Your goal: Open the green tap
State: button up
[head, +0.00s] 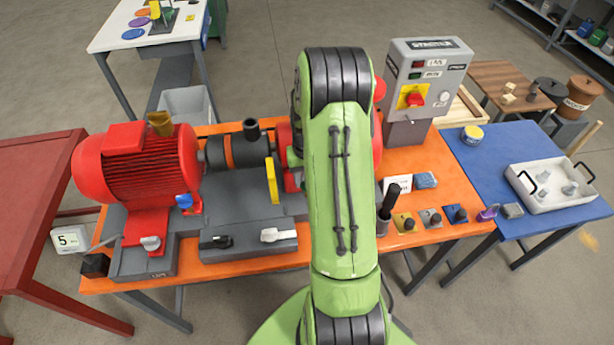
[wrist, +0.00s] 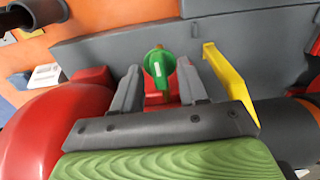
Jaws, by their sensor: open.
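The green tap (wrist: 160,68) shows in the wrist view as a green round body with a pale mark on its handle. It sits just beyond and between the fingertips of my gripper (wrist: 159,84). My gripper is open, with one grey finger on each side of the tap's line. I cannot tell whether either finger touches it. In the head view my green arm hides the tap and my gripper. The red pump body (wrist: 45,130) is on the left in the wrist view.
A yellow bracket (wrist: 230,85) stands close to the right finger; it also shows in the head view (head: 272,181). The red motor (head: 150,165) is at the left of the orange bench (head: 420,232). A grey control box (head: 425,80) stands behind my arm.

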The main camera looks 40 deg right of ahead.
notch_tip(320, 180, up, 16)
dwell(0.3)
jog(key=shift+f, duration=0.1)
dwell(0.3)
jog(key=s+a+r+n+t+h+b, duration=0.1)
jog(key=s+a+r+n, duration=0.15)
jog(key=a, duration=0.45)
jog(key=s+a+r+n+t+b, duration=0.1)
jog(key=s+a+r+t, duration=0.2)
jog(key=a, duration=0.5)
jog(key=s+a+f+n+t+y+b, duration=0.1)
jog(key=s+a+n, duration=0.2)
jog(key=s+a, duration=0.5)
jog(key=shift+s+f+t, duration=0.2)
jog(key=shift+s+t, duration=0.1)
jog(key=shift+s, duration=0.7)
